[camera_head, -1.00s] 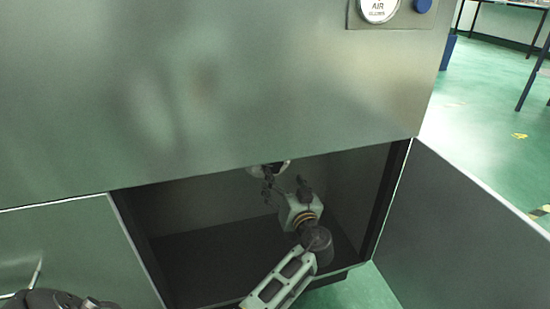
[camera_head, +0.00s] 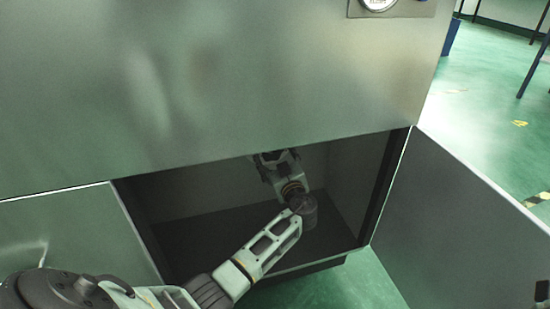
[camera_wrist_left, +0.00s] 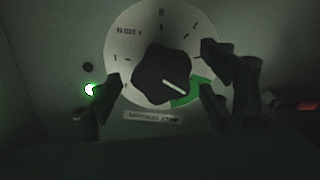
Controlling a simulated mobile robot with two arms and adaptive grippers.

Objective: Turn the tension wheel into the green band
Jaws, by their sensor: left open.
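The tension wheel (camera_wrist_left: 155,66) is a black lobed knob on a white round dial, seen in the left wrist view. Its white pointer line slants to the lower right, its outer end towards the green band (camera_wrist_left: 205,88) on the dial's lower-right edge. My left gripper (camera_wrist_left: 160,88) is open, its dark fingers on either side of the knob; I cannot tell whether they touch it. In the head view the left gripper (camera_head: 275,157) is inside the cabinet, its tips hidden behind the front panel's lower edge. The wheel is hidden there. My right gripper is not in view.
The dark cabinet opening (camera_head: 190,235) stands between a left door (camera_head: 70,225) and an open right door (camera_head: 460,220). The metal front panel (camera_head: 230,90) hangs over the arm. A green lamp (camera_wrist_left: 90,89) glows left of the dial, and a label (camera_wrist_left: 153,116) sits below it.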

